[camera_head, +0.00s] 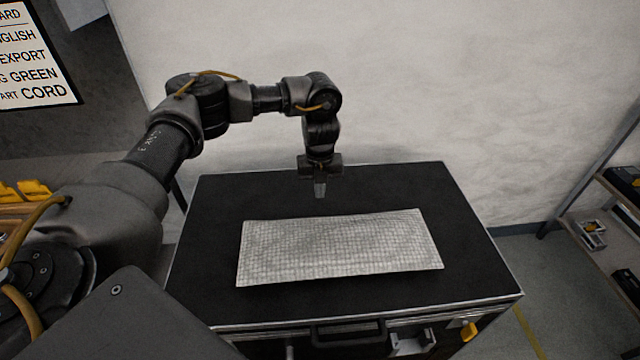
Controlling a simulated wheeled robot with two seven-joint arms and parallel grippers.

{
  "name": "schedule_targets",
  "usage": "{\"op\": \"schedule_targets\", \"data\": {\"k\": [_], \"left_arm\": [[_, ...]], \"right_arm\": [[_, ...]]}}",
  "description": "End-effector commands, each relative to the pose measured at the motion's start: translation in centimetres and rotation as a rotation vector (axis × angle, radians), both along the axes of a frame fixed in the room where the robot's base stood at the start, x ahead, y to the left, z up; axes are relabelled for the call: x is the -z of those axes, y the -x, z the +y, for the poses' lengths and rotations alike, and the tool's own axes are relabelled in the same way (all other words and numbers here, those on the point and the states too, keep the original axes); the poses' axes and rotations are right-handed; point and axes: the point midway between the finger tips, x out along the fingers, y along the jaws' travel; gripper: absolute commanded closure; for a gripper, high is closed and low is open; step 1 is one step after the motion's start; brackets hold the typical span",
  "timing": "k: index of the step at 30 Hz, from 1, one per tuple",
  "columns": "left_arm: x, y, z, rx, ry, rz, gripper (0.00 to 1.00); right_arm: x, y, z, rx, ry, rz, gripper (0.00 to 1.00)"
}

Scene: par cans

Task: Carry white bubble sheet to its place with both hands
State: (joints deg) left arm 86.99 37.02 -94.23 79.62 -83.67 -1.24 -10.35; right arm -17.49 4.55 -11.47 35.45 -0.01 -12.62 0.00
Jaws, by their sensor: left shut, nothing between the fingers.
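The white bubble sheet (340,247) lies on the black top of a case (212,215), near its middle and front. It looks like a pale rectangle with a fine grid texture, and its edges curl slightly. My left gripper (320,192) points down above the far part of the case top, just behind the sheet's far edge. It is shut, empty and apart from the sheet. My right gripper is not in view.
A pale wall (400,80) stands close behind the case. A shelf (605,225) with small items is at the right edge. A sign (35,55) hangs at the upper left. The case's front has a handle and latches. Bare black top surrounds the sheet.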

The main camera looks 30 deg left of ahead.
Motion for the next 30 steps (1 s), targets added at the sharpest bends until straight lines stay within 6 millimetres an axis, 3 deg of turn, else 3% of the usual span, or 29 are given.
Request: {"op": "schedule_targets", "data": {"k": [1, 7, 9, 15, 30], "left_arm": [[1.4, 0.1, 0.0, -0.002, 0.002, 0.004, 1.0], [5.4, 0.1, 0.0, -0.003, 0.002, 0.002, 1.0], [4.7, 1.0, -0.7, 0.006, 0.001, 0.002, 1.0], [4.9, 2.7, -2.0, 0.003, 0.001, 0.001, 1.0], [5.0, 3.3, -2.3, -0.001, 0.0, 0.0, 1.0]], "right_arm": [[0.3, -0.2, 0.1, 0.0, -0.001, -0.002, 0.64], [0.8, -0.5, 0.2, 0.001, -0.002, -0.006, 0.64], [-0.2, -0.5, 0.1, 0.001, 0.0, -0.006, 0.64], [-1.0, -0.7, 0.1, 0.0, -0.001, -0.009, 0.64], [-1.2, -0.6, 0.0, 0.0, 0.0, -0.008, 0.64]]}}
